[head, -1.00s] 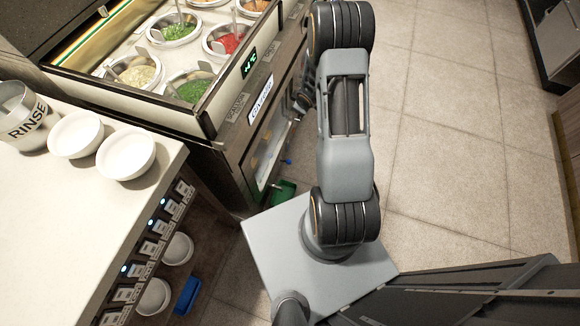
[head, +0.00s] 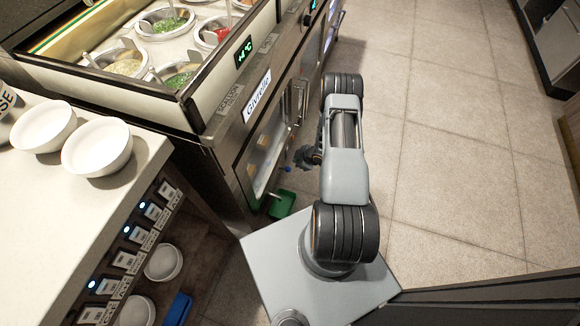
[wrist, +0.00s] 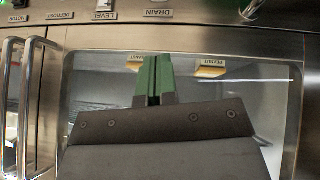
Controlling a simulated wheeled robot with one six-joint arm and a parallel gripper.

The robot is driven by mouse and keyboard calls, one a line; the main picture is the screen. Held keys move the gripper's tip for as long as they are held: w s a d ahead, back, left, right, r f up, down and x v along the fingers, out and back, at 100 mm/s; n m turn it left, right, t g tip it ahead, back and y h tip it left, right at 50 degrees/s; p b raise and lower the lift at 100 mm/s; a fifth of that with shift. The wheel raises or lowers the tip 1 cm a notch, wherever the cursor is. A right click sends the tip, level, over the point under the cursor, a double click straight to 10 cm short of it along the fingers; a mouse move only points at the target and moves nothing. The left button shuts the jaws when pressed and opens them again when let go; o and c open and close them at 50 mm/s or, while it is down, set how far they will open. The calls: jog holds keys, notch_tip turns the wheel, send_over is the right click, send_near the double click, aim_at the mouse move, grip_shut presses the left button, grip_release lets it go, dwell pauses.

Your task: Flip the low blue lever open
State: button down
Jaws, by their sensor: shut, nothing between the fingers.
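A small blue piece (head: 285,168), which looks like the low blue lever, shows at the low front of the steel counter in the head view. It is tiny there, and I cannot tell its position. It does not show in the wrist view. My gripper (head: 306,157) is beside the counter front, just right of the blue piece, and partly hidden by my arm. In the wrist view, the green fingertips of my gripper (wrist: 153,80) are together and empty, in front of a glass panel (wrist: 270,85).
A green tray (head: 281,204) lies on the floor below the counter front. Vertical bar handles (wrist: 26,100) stand out at the wrist view's left. A drain label (wrist: 158,13) is on the steel above the glass. Open tiled floor (head: 450,150) lies right of my arm.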

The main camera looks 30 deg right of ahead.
jog(key=b, duration=0.4)
send_over(286, 168)
jog(key=s, duration=0.1)
jog(key=f, duration=0.8)
jog(key=shift+s+a+f, duration=0.1)
jog(key=shift+s+f, duration=0.1)
jog(key=shift+f, duration=0.15)
jog(key=shift+d+f+b, duration=0.2)
jog(key=shift+f+b, duration=0.15)
jog(key=shift+f, duration=0.15)
jog(key=shift+d+f+b, duration=0.15)
jog(key=shift+f+b, duration=0.2)
jog(key=shift+f, duration=0.15)
jog(key=shift+d+f, duration=0.25)
jog(key=shift+f, duration=0.4)
jog(key=shift+s+f+b, duration=0.1)
jog(key=shift+f+b, duration=0.05)
jog(key=shift+b, duration=0.3)
